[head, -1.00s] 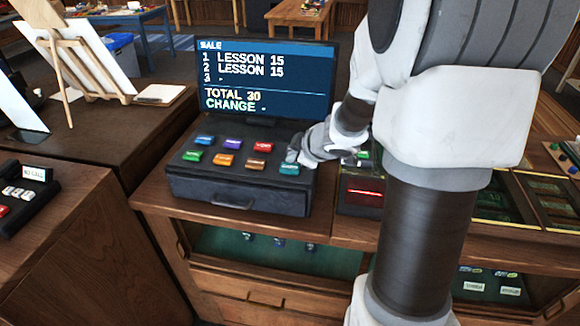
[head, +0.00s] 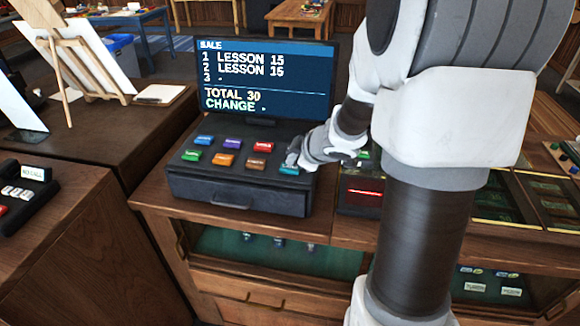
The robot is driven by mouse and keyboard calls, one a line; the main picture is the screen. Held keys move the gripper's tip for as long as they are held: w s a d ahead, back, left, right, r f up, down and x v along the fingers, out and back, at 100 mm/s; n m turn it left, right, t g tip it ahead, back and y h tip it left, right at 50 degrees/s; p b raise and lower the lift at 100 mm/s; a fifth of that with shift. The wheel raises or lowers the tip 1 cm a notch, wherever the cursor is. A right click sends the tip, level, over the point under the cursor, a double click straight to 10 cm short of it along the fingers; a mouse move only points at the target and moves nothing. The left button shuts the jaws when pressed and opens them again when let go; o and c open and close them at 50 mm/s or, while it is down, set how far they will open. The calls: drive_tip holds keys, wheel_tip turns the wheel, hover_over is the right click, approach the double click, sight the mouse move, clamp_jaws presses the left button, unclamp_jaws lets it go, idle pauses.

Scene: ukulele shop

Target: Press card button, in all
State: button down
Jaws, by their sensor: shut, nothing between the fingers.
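The cash register (head: 238,190) stands on the wooden counter, with two rows of coloured buttons on top. The back row shows a blue button (head: 204,141), a purple button (head: 232,144) and a red button (head: 263,146). The front row shows a green button (head: 193,155), an orange button (head: 223,160), a brown button (head: 255,163) and a teal button (head: 289,169). Their labels are too small to read, so I cannot tell which is card. My gripper (head: 292,156) is shut and empty, its tips right at the teal button's back edge; I cannot tell whether they touch it.
The register screen (head: 265,85) shows two lesson lines, total 30 and a dash for change. A dark device with a red-lit display (head: 362,192) stands right of the register. An easel (head: 75,60) stands at the left. Another device (head: 25,190) sits on the left counter.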

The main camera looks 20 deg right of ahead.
sight(294, 169)
drive_tip(key=shift+f+b, duration=0.35)
drive_tip(key=shift+f, duration=0.15)
drive_tip(key=shift+r, duration=0.1)
idle(0.5)
drive_tip(key=shift+r+p, duration=0.8)
drive_tip(key=shift+p, duration=0.25)
drive_tip(key=shift+r, duration=0.1)
wheel_tip(294, 169, up, 5)
drive_tip(key=p, duration=0.5)
drive_tip(key=shift+p, duration=0.3)
